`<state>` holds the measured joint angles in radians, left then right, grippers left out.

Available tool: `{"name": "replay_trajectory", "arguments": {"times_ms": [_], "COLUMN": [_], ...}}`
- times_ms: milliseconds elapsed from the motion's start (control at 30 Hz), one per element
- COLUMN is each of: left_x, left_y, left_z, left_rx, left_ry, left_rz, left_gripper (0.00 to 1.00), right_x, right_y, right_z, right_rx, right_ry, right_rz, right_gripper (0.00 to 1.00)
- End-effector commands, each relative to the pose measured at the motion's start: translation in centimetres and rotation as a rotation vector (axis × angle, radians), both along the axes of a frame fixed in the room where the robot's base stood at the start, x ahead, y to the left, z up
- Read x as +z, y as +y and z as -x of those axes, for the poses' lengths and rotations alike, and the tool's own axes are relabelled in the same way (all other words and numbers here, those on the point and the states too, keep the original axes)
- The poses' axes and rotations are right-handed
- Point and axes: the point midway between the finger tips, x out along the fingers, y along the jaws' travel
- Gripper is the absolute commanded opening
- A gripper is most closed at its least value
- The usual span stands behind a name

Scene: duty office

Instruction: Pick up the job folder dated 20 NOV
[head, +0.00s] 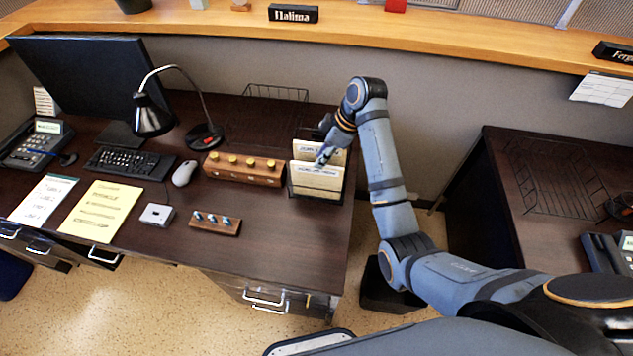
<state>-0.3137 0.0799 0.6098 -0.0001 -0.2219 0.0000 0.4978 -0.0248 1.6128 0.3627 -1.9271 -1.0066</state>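Cream job folders (316,176) stand upright in a dark wire rack (318,198) at the right end of the desk. Their header labels are too small to read, so I cannot tell which is dated 20 NOV. My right gripper (322,157) reaches down from above and behind, with its fingers at the upper edges of the folders. It partly covers the rear folder (308,149). I cannot tell whether the fingers touch or hold a folder. My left gripper is not in view.
A wooden block with yellow knobs (243,170) sits just left of the rack. An empty wire tray (274,92) lies behind. A black lamp (153,119), mouse (184,173) and keyboard (129,162) stand farther left. Bare desk (290,235) lies in front of the rack.

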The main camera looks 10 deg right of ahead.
Motion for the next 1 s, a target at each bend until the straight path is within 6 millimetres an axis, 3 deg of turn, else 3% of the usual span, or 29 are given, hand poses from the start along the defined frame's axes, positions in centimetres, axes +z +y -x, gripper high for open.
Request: {"name": "replay_trajectory", "arguments": {"times_ms": [200,433,1000], "left_x": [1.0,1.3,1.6], "left_y": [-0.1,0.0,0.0], "left_z": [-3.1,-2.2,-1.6], "left_rx": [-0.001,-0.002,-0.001], "left_ry": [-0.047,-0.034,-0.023], "left_rz": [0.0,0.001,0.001], "left_gripper": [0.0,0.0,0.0], "right_x": [-1.5,-4.8,-5.2], "right_y": [0.5,1.5,1.6], "right_z": [-0.1,-0.5,-0.6], "right_rx": [-0.001,-0.001,0.0], "right_ry": [0.004,0.001,0.0], "right_rz": [0.0,0.002,0.002], "right_gripper": [0.25,0.25,0.25]}}
